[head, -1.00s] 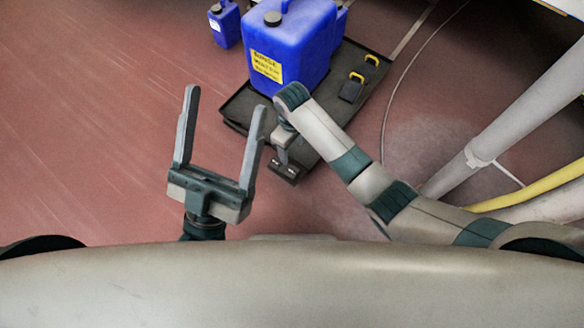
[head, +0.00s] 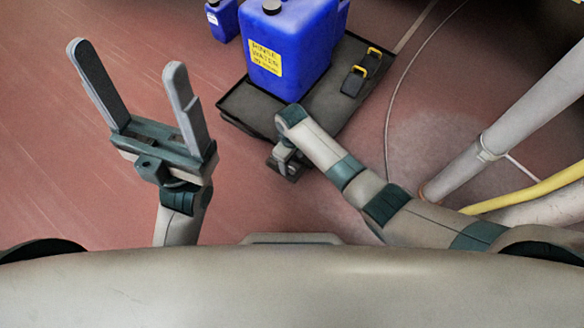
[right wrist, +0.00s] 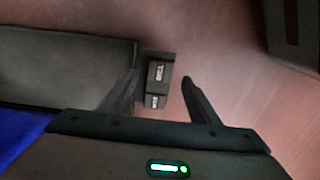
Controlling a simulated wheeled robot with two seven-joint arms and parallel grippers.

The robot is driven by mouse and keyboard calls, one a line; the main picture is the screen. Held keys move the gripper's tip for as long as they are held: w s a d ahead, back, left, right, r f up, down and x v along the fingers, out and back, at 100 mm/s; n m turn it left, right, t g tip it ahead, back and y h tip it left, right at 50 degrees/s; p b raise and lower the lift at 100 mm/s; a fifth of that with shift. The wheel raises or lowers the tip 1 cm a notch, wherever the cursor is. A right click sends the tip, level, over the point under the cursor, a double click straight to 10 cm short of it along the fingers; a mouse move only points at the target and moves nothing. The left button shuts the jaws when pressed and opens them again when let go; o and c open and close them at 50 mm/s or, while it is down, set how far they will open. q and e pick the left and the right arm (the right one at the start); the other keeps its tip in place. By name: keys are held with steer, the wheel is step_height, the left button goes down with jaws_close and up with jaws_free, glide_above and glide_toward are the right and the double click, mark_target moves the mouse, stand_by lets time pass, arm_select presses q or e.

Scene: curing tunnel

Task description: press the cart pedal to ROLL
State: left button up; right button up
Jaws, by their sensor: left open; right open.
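The cart (head: 240,108) is a low dark platform on the floor. A blue can (head: 298,45) with a yellow label stands on it. At the cart's near edge is a small dark pedal block (head: 297,172), partly hidden by my right wrist. In the right wrist view the pedal (right wrist: 158,73) shows two pads with pale labels, too blurred to read surely. My right gripper (right wrist: 159,78) is open, its fingers on either side of the pedal in the picture; contact cannot be told. My left gripper (head: 126,58) is open and empty, left of the cart.
A smaller blue container (head: 223,19) stands left of the big can. Black blocks with yellow handles (head: 353,80) sit on the cart's right side. A pale pipe (head: 530,105) and yellow hose (head: 530,192) lie at right. The floor at left is clear.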

mark_target(292, 168)
steer(key=shift+f+b, duration=0.85)
steer(key=shift+f, duration=1.45)
steer(key=shift+c, duration=0.7)
steer(key=c, duration=0.9)
